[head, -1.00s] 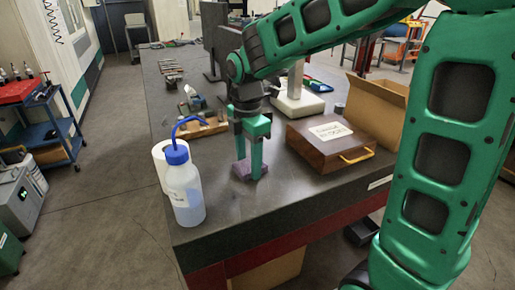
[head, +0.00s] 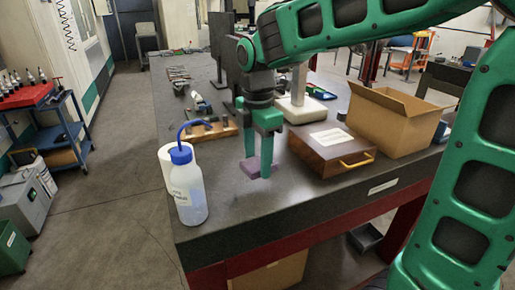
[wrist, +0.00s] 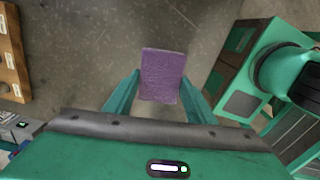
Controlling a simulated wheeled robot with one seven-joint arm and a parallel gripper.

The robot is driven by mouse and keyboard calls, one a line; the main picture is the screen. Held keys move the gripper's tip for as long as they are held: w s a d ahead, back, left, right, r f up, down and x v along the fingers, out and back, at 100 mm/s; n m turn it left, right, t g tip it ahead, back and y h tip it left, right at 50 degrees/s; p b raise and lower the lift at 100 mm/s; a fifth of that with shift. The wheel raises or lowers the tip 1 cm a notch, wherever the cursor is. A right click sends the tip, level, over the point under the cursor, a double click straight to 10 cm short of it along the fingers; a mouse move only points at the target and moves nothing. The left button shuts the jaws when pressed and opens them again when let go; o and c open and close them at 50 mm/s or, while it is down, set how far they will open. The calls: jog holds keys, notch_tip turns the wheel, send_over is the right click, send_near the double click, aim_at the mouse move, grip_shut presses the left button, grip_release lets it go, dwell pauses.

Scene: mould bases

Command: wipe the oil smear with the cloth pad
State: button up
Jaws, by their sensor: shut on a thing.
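My gripper (head: 258,165) is shut on the cloth pad (head: 255,169), a small flat purple block, over the front part of the dark bench top (head: 290,193). In the wrist view the pad (wrist: 162,75) sits between the two green fingers of my gripper (wrist: 160,84). From these views I cannot tell whether the pad touches the bench or hangs just above it. I cannot make out the oil smear clearly in either view.
A wash bottle (head: 187,190) with a blue cap stands left of the pad, with a white roll (head: 165,165) behind it. A brown wooden case (head: 330,160) lies to the right, by an open cardboard box (head: 392,125). A wooden tool block (head: 208,132) stands behind.

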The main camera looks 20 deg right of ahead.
jog(key=shift+r, duration=1.55)
